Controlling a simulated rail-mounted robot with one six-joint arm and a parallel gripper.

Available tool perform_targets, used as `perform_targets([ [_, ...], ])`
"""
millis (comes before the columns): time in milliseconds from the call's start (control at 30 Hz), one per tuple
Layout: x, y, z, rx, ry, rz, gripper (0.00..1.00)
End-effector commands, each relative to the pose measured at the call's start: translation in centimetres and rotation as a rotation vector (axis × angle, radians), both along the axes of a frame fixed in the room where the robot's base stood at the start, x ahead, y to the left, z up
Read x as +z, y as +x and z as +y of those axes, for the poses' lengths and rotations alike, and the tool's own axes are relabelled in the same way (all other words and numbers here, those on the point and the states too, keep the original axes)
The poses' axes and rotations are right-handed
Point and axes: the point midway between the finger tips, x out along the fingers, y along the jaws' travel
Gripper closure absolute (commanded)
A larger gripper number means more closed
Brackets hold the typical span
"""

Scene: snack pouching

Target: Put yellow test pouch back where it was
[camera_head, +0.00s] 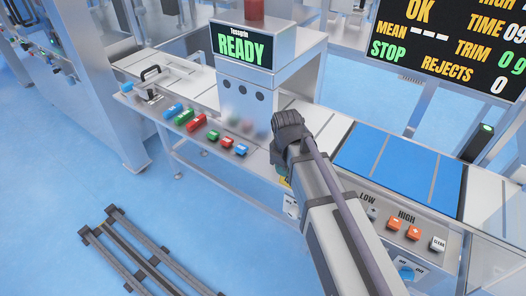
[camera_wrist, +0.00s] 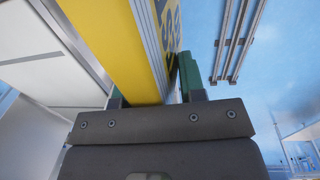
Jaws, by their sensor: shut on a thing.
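The yellow test pouch (camera_wrist: 112,38) fills the upper middle of the wrist view. It has a ribbed grey edge and dark lettering on its right side. My gripper (camera_wrist: 155,92) is shut on it, with green finger pads on either side. In the head view my arm's end hides most of the gripper and pouch. Only a small yellow patch (camera_head: 285,183) shows there, in front of the conveyor's front panel. The place where the pouch was stored cannot be made out.
A machine with a READY screen (camera_head: 241,47) stands over the conveyor. Coloured buttons (camera_head: 196,122) line the front panel at left, with LOW and HIGH buttons (camera_head: 393,225) at right. Grey rails (camera_head: 140,255) lie on the otherwise open floor.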

Motion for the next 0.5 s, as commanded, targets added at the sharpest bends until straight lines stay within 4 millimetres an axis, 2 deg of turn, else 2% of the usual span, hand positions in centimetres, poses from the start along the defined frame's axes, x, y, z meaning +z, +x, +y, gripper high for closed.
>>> perform_targets([
  [33, 0.0, 1.7, 1.0, 0.002, 0.0, 0.0, 0.9],
  [333, 0.0, 9.0, 5.8, 0.001, 0.0, 0.0, 0.9],
  [400, 0.0, 10.4, 6.8, 0.0, 0.0, 0.0, 0.9],
  [500, 0.0, 11.2, 7.3, 0.0, 0.0, 0.0, 0.9],
])
